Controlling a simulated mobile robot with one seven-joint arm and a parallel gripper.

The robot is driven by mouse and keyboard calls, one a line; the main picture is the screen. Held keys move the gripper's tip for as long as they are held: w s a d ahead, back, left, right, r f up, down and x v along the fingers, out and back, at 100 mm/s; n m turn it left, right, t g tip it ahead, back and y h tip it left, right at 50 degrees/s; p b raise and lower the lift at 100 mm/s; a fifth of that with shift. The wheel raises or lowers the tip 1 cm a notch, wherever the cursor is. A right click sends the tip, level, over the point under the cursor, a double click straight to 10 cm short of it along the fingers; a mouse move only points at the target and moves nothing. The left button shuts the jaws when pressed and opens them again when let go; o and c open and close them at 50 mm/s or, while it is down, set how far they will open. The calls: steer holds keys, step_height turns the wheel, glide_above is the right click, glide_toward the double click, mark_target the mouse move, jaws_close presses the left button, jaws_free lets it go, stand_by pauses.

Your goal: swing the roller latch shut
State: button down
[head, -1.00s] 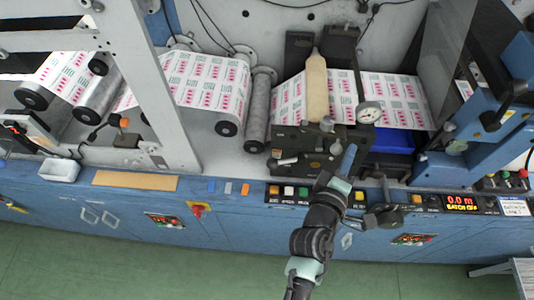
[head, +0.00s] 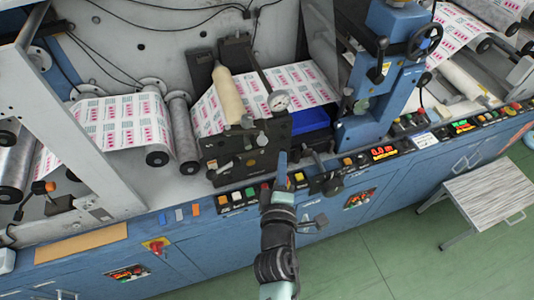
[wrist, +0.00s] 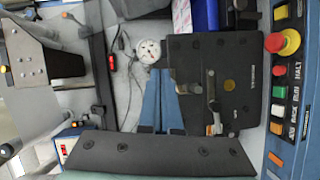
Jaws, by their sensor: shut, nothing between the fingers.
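The roller unit has a tan roller (head: 228,95) above a black side plate (head: 225,172) with small levers and a dial gauge (head: 278,101). A short latch-like lever (head: 261,138) stands on the plate's face; I cannot tell if it is latched. In the wrist view, the black plate (wrist: 240,102) carries a metal lever (wrist: 212,90) and a yellow disc. My gripper (head: 282,156) is shut and empty, its blue fingers in front of the plate's right part. In the wrist view the fingers (wrist: 156,76) lie beside the plate, near the gauge (wrist: 148,51); contact is unclear.
A button row (head: 245,196) runs along the machine's front edge below the plate. A blue block (head: 310,118) sits right of the plate, with a blue column and handwheel (head: 424,38) beyond. A small table (head: 478,205) stands at right on open green floor.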

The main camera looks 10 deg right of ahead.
steer(key=s+d, duration=0.2)
steer(key=s, duration=0.1)
steer(key=s+d, duration=0.1)
steer(key=shift+s+d+r, duration=0.25)
steer(key=shift+s, duration=0.05)
steer(key=shift+s, duration=0.1)
